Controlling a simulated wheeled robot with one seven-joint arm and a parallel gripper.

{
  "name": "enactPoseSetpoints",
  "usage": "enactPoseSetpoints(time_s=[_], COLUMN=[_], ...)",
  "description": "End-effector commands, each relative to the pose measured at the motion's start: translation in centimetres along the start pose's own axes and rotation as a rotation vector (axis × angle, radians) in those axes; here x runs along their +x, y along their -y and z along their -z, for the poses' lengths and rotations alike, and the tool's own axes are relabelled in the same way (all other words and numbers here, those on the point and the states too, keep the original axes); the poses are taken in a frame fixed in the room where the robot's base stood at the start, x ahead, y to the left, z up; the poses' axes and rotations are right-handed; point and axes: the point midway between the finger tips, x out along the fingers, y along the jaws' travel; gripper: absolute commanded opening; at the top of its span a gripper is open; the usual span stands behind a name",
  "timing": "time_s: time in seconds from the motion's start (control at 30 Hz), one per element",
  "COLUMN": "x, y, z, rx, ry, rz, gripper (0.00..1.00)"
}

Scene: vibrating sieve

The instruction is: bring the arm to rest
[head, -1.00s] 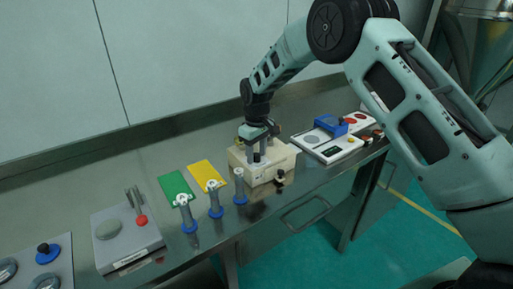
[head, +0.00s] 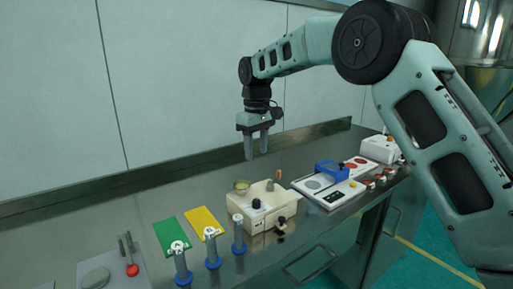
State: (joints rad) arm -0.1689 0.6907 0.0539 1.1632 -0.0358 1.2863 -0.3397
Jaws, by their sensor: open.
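My gripper (head: 257,150) is open and empty. It points down and hangs in the air above the back part of the steel bench (head: 150,198), near the middle of the picture. It is apart from the cream-coloured device (head: 262,217) below it, which has a black knob on top and a small round dish at its left. My arm reaches in from the right, with its elbow high at the upper right.
A green card (head: 171,236) and a yellow card (head: 203,222) lie on the bench. Several blue-based grey posts (head: 212,250) stand in front. A white panel with a blue block (head: 331,170) lies to the right. A grey plate (head: 110,276) is at lower left. The air by the wall is free.

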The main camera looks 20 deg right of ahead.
Motion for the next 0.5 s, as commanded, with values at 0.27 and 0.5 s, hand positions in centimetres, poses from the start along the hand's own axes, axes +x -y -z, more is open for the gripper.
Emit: enactPoseSetpoints(time_s=[0.27,0.5], x=[-0.5,-0.7], y=[0.0,1.1], z=[0.0,-0.3], rx=[0.0,-0.006], ry=[0.001,-0.004], rz=[0.0,0.007], gripper=[0.46,0.46])
